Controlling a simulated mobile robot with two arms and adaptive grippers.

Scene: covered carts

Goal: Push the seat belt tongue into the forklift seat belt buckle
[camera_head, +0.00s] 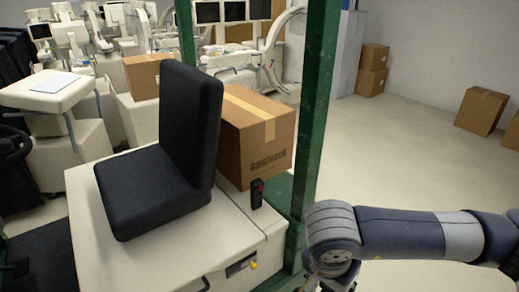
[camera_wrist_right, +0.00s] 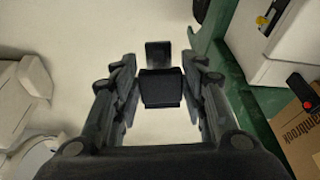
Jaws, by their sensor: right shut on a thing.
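The buckle (camera_head: 257,194), a small black upright block with a red button, stands on the pale seat base beside the black forklift seat (camera_head: 165,150). Its red and black top also shows at the right edge of the wrist view (camera_wrist_right: 307,104). My right gripper (camera_wrist_right: 160,78) is shut on the seat belt tongue (camera_wrist_right: 160,90), a dark block with a flat plate (camera_wrist_right: 158,53) sticking out ahead of the fingers. In the head view the right gripper is at the bottom edge, right of the buckle and green post, mostly cut off; the tongue is hidden there. My left gripper is not in view.
A green post (camera_head: 312,110) rises between the buckle and my right arm. A cardboard box (camera_head: 256,135) stands behind the seat and buckle. A yellow-marked latch (camera_head: 241,265) is on the base's side. The floor (camera_head: 400,150) to the right is open.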

